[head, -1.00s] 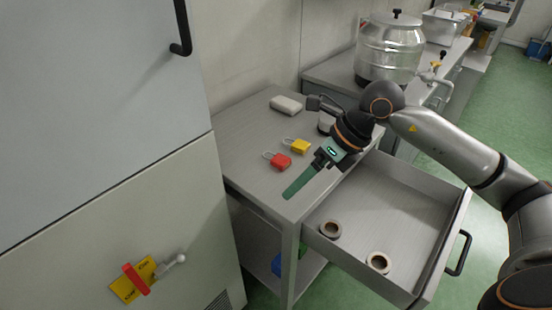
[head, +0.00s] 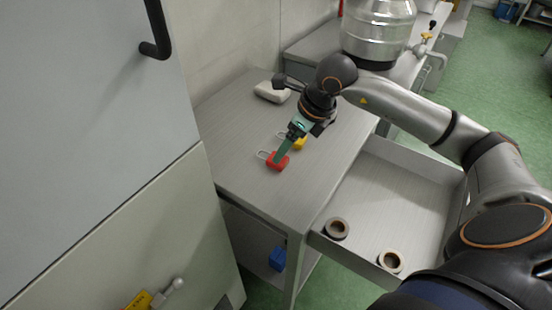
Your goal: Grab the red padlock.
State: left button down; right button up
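The red padlock (head: 280,165) lies on the grey table top (head: 235,150), its shackle pointing left. My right gripper (head: 281,156) reaches down over it from the upper right, and its green fingers overlap the padlock's body in the head view. The fingers line up one behind the other, so I cannot tell their gap or whether they touch the padlock. A yellow padlock (head: 300,143) lies just behind and to the right, partly hidden by my gripper. My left gripper is not in view.
A whitish block (head: 271,92) lies at the table's back. An open drawer (head: 395,205) on the right holds two rings (head: 336,229) (head: 391,262). A steel vessel (head: 377,33) stands behind. A tall cabinet (head: 110,110) borders the left. The table's front left is clear.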

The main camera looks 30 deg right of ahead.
aim_at(271, 158)
jog(key=p+x, duration=0.1)
jog(key=x, duration=0.4)
jog(key=shift+w+a+f, duration=0.2)
jog(key=shift+w, duration=0.1)
jog(key=shift+c, duration=0.2)
grip_shut()
